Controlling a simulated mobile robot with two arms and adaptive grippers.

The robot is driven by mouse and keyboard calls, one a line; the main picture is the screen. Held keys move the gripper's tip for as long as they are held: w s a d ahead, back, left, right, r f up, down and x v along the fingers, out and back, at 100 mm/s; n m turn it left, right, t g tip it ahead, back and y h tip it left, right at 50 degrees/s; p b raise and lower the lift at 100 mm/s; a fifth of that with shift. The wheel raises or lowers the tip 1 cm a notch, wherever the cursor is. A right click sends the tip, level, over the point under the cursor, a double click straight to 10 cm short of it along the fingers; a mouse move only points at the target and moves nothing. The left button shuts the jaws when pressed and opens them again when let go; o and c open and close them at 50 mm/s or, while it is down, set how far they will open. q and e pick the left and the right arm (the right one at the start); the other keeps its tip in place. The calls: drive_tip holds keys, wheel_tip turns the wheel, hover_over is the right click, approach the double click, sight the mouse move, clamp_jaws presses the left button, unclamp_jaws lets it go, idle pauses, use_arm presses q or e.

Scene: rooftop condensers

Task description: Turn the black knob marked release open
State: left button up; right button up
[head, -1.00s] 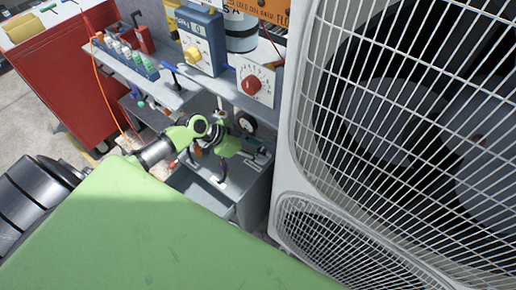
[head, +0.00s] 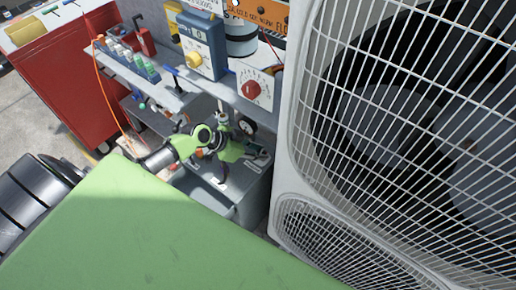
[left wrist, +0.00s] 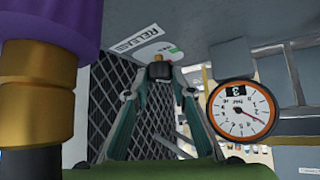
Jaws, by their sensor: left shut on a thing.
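In the left wrist view, the white RELEASE label (left wrist: 139,43) is on the grey panel, with small green and red marks beside it. My left gripper (left wrist: 160,74) is shut on the black knob (left wrist: 158,71) just by this label. Only a small part of the knob shows between the fingertips, so its turn angle cannot be told. In the head view, my left gripper (head: 256,154) is low at the grey box beside the condenser, and its own links hide the knob. My right gripper is not in view.
A round gauge (left wrist: 241,108) stands right of the fingers. A purple and brass fitting (left wrist: 38,80) is close at left. The condenser's fan grille (head: 410,130) fills the right. A shelf (head: 150,80), a blue meter (head: 203,45) and a red dial knob (head: 251,89) lie above.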

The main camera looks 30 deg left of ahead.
use_arm(q)
drive_tip(key=n+y+p, duration=0.1)
drive_tip(key=n+p, duration=0.1)
drive_tip(key=p, duration=0.2)
drive_tip(key=n+t+y+p, duration=0.1)
drive_tip(key=n+y+p, duration=0.1)
drive_tip(key=p, duration=0.2)
drive_tip(key=d+n+t+y+p, duration=0.1)
drive_tip(key=n+p, duration=0.1)
drive_tip(key=p, duration=0.2)
drive_tip(key=shift+s+r+n+y, duration=0.2)
drive_tip(key=shift+r+n+y, duration=0.1)
drive_tip(key=shift+n, duration=0.1)
drive_tip(key=shift+d+f+n+y+p, duration=0.1)
drive_tip(key=shift+f+n+y+p, duration=0.1)
drive_tip(key=shift+n+y+p, duration=0.5)
drive_tip(key=shift+f+n+y+p, duration=0.1)
drive_tip(key=shift+n+y+p, duration=0.35)
drive_tip(key=shift+n, duration=0.25)
drive_tip(key=o, duration=1.1)
drive_tip(key=shift+a, duration=0.2)
